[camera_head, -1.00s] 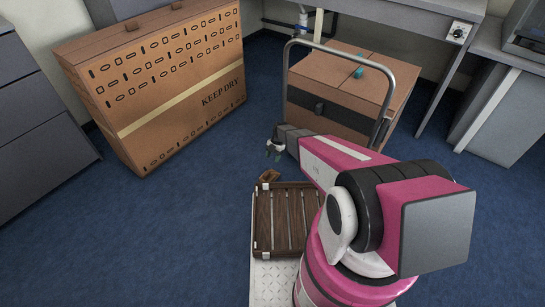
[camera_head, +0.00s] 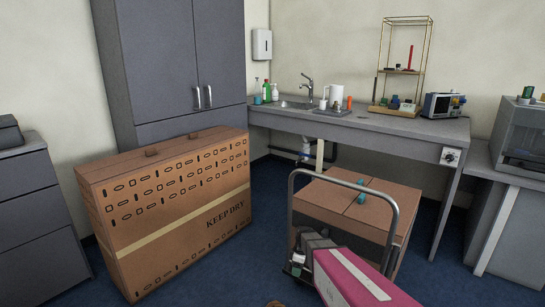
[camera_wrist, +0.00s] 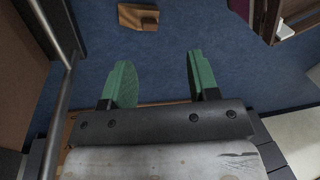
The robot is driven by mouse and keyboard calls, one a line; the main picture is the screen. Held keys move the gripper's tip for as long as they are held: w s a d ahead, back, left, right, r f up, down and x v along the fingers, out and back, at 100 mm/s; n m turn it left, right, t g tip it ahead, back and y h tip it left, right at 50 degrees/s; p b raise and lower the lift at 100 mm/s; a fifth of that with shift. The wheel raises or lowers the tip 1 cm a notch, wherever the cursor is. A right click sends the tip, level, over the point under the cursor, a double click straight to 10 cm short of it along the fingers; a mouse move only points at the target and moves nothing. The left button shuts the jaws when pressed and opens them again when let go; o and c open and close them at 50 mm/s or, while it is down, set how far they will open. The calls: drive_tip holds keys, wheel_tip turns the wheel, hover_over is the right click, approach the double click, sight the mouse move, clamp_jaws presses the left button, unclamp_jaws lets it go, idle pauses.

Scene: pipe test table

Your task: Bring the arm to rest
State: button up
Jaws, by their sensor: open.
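My arm, pink and white, reaches in from the bottom right of the head view. My gripper (camera_head: 297,264) is at its end, low in the picture, in front of the left post of the cart handle (camera_head: 291,212). In the wrist view my gripper (camera_wrist: 158,78) shows two green fingers spread apart. Only blue floor (camera_wrist: 157,62) shows between them, so it is open and empty. The fingers are small and dark in the head view.
A cart with a brown carton (camera_head: 340,205) stands close behind my gripper. A large "KEEP DRY" carton (camera_head: 180,220) stands to the left. A small brown wooden piece (camera_wrist: 138,17) lies on the floor. Behind are a sink counter (camera_head: 360,125) and a grey cabinet (camera_head: 170,70).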

drive_tip(key=s+d+r+m, duration=0.3)
drive_tip(key=s+r+m, duration=0.3)
drive_tip(key=r+m, duration=0.1)
drive_tip(key=s+d+r+m+t+h, duration=0.1)
drive_tip(key=s+d+r+m, duration=0.3)
drive_tip(key=s+r+m, duration=0.3)
wheel_tip(320, 180, up, 3)
drive_tip(key=shift+s+d+t, duration=0.15)
drive_tip(key=shift+d+t, duration=0.05)
drive_tip(key=shift+t, duration=0.1)
